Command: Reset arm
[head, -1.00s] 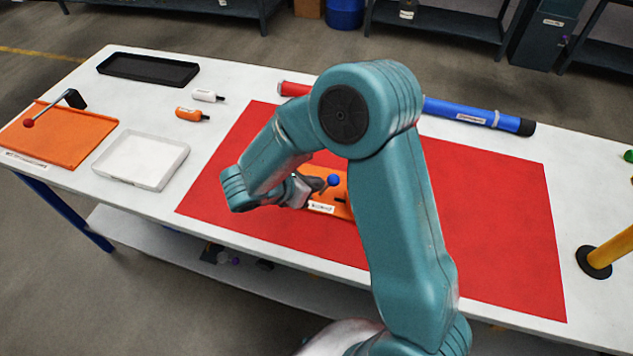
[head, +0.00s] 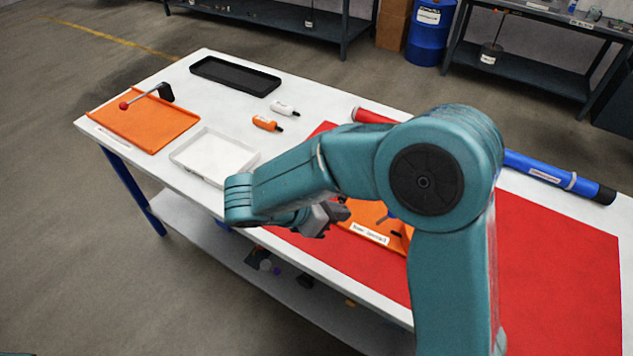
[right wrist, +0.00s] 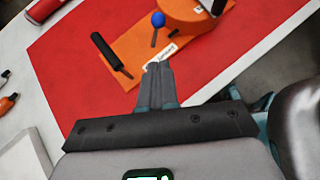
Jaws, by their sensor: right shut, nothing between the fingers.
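My right arm (head: 440,240) crosses the middle of the head view and bends over the table. Its gripper (head: 338,212) is at the table's front edge, by the left end of an orange board on the red mat (head: 560,270). In the right wrist view the fingers of the gripper (right wrist: 159,72) are together with nothing between them. They point at the labelled edge of the orange board (right wrist: 130,52), which bears a blue-knobbed lever (right wrist: 157,20) and a black handle (right wrist: 106,48). In the head view my arm hides part of this board. My left gripper is not in view.
On the table's left are an orange tray with a red-knobbed lever (head: 150,128), a white tray (head: 235,143), a black tray (head: 235,74), and orange (head: 266,123) and white (head: 284,108) bottles. A blue tube (head: 545,172) and a red tube (head: 372,116) lie along the back.

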